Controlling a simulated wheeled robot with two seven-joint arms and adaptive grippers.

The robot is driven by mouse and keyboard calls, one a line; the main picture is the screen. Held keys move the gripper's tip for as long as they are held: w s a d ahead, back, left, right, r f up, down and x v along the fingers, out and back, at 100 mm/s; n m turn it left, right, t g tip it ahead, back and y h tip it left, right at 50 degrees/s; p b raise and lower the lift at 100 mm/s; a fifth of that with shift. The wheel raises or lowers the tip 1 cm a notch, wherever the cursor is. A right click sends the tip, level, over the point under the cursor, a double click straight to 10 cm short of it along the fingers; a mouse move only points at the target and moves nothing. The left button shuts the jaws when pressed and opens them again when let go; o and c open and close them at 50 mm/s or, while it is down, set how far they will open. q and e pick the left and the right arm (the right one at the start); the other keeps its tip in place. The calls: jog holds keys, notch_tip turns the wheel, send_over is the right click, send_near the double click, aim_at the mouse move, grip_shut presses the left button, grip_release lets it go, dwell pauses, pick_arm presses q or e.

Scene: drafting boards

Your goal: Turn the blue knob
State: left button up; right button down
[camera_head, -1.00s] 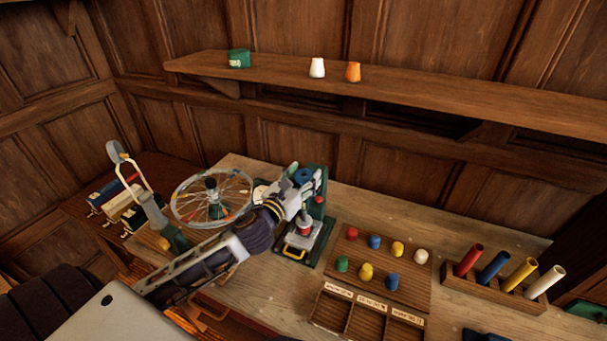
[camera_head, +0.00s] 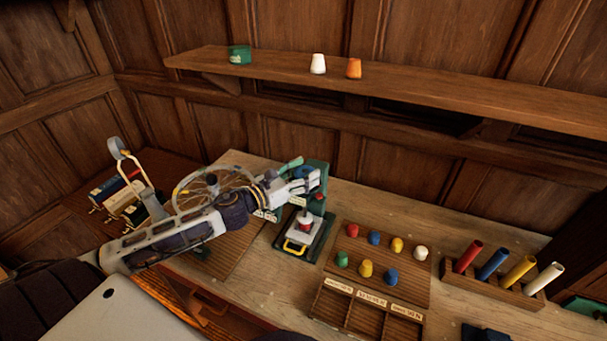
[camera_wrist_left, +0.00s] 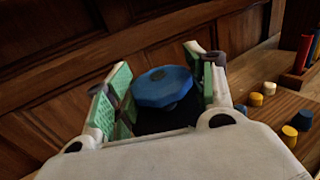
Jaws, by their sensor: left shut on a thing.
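The blue knob (camera_wrist_left: 163,86) shows between the green-padded fingers of my left gripper (camera_wrist_left: 163,95) in the left wrist view. In the head view the knob (camera_head: 314,181) is partly covered by the fingers of my left gripper (camera_head: 304,180). It sits near the top of a green press-like device (camera_head: 318,205) on the bench. My left gripper is shut on the knob from the left side. My right gripper is not in view.
Below the knob, a small red-and-white piece (camera_head: 305,220) rests on the device's plate. A spoked wheel (camera_head: 190,190) stands close behind my left arm. A board with coloured pegs (camera_head: 400,289) and a rack of coloured tubes (camera_head: 505,284) are to the right.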

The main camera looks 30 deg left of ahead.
pick_arm(q)
jog(key=shift+m+h, duration=0.3)
jog(key=shift+h, duration=0.1)
jog(key=shift+r, duration=0.1)
jog(key=o, duration=1)
jog(key=shift+s+a, duration=0.1)
jog(key=shift+s, duration=0.05)
jog(key=shift+v, duration=5.85)
jog(key=shift+r, duration=0.1)
